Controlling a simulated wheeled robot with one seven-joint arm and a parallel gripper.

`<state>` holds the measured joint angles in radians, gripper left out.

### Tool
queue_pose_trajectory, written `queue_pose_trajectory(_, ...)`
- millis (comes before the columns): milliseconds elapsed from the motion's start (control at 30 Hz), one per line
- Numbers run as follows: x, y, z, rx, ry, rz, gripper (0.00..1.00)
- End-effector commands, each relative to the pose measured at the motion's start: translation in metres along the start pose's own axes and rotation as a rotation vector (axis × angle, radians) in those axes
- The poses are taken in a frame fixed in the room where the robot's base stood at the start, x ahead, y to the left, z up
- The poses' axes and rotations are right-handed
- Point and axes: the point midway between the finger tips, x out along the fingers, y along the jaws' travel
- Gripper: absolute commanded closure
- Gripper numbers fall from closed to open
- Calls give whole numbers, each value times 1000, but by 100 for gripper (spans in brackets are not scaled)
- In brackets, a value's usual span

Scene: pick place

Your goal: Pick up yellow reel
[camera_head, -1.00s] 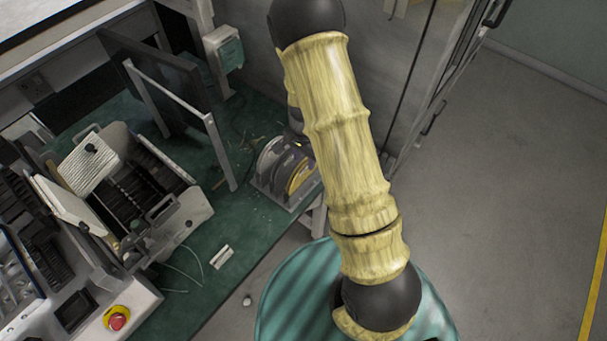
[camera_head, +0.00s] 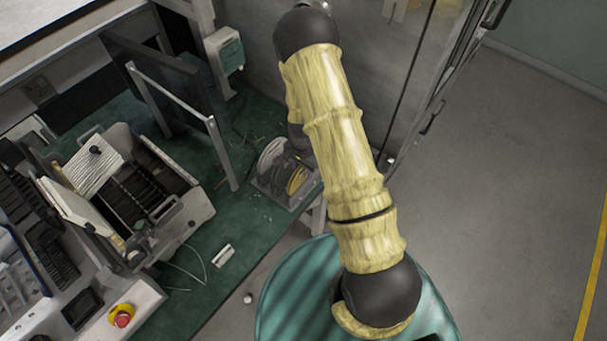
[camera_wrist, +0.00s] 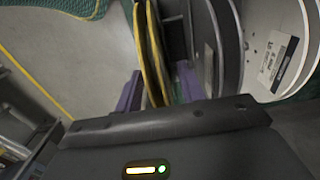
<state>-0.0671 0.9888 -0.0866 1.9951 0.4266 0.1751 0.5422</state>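The yellow reel (camera_head: 297,179) stands upright at the right end of a small reel rack on the green bench, partly hidden by my arm and gripper. In the wrist view, the yellow reel (camera_wrist: 152,50) is seen edge-on between the two purple fingers of my gripper (camera_wrist: 158,90). One finger is close to its left side, the other on its right, between it and a grey reel. The fingers look apart, with a small gap on the right; whether they touch the reel is hard to tell.
A white reel (camera_head: 270,153) stands left of the yellow one; pale reels with a label (camera_wrist: 285,50) fill the wrist view's right. A dark panel on a metal frame (camera_head: 222,150) stands left of the rack. A machine (camera_head: 135,195) sits farther left. The floor (camera_head: 500,200) at right is clear.

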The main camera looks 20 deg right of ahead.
Motion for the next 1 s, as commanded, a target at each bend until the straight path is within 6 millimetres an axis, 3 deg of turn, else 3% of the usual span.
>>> queue_pose_trajectory(500,1,0,0,-1,0,0,61)
queue_pose_trajectory(533,1,0,0,-1,0,0,63)
queue_pose_trajectory(733,1,0,0,-1,0,0,100)
queue_pose_trajectory(1000,0,0,0,-1,0,-1,100)
